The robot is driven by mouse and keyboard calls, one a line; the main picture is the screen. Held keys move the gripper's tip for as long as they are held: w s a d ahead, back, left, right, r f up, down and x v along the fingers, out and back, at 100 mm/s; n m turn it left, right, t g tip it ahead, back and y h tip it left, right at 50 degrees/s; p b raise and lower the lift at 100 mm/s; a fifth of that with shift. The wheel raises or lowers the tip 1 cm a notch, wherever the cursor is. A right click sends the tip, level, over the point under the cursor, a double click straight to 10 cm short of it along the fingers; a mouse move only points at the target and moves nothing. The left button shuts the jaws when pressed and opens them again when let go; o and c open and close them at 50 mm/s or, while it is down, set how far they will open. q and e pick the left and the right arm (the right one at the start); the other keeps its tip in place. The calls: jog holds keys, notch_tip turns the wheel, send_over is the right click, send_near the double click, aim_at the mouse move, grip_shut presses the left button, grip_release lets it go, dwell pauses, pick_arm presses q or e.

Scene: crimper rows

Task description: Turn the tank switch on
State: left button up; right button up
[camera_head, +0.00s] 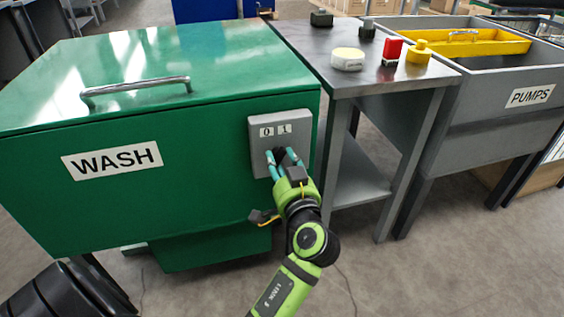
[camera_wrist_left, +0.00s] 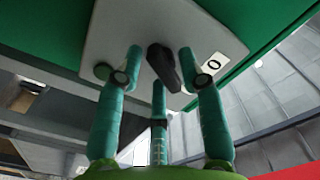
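The green tank (camera_head: 200,190) marked WASH carries a grey switch plate (camera_head: 262,148) on its front right, labelled 0 and 1. The black switch knob (camera_wrist_left: 164,66) shows in the left wrist view, and its turned position is hard to tell. In the head view the knob is mostly hidden by my fingers. My left gripper (camera_head: 279,157) is at the plate, its teal fingers spread around the knob. In the left wrist view the gripper (camera_wrist_left: 160,70) is open, with gaps between the fingers and the knob. My right gripper is not in view.
A metal side table (camera_head: 330,62) stands right of the tank, holding a white round block (camera_head: 347,59), a red block (camera_head: 391,50), a yellow piece (camera_head: 419,52) and black pieces. A grey sink unit (camera_head: 490,90) marked PUMPS stands farther right. Open floor (camera_head: 450,260) lies at lower right.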

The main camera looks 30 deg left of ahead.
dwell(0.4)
pick_arm(q)
jog(key=n+b, duration=1)
jog(key=n, duration=0.2)
jog(key=shift+w, duration=0.1)
jog(key=p+v, duration=0.2)
jog(key=v, duration=0.5)
jog(key=w+d+f+m+h+p, duration=0.75)
jog(key=f+m+p, duration=0.45)
jog(key=p, duration=0.5)
jog(key=s+f+m+g+h+p, duration=0.5)
jog(key=s+f+p, duration=0.6)
jog(key=s+p, duration=0.3)
jog(key=shift+s+d+f+m+g+p, duration=0.35)
jog(key=shift+s+m, duration=0.25)
jog(key=shift+s, duration=0.4)
jog(key=shift+r, duration=0.1)
